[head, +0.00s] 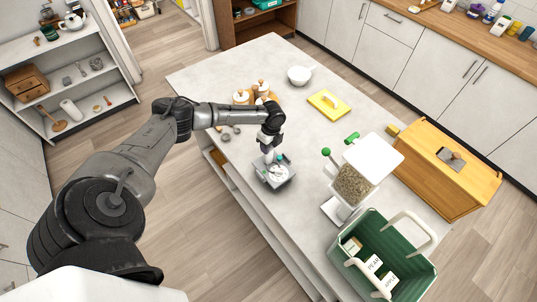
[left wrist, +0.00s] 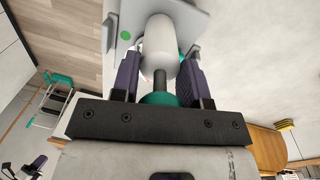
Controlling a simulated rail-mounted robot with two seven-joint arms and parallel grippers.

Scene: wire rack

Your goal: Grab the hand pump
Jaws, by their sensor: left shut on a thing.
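The hand pump shows in the left wrist view as a white cylinder (left wrist: 159,45) with a grey rod and a teal end. It lies between the two dark fingers of my left gripper (left wrist: 160,80), which is shut on it. In the head view my left gripper (head: 270,146) points down over a grey square tray (head: 290,181) near the left edge of the island counter. I cannot tell whether the pump touches the tray.
A grain dispenser (head: 354,186) stands to the right of the tray. A green basket (head: 422,272) with labelled items and a wooden bread box (head: 440,170) are beyond it. A yellow board (head: 328,104), a white bowl (head: 299,75) and canisters (head: 241,97) stand further back. Counter around the tray is partly clear.

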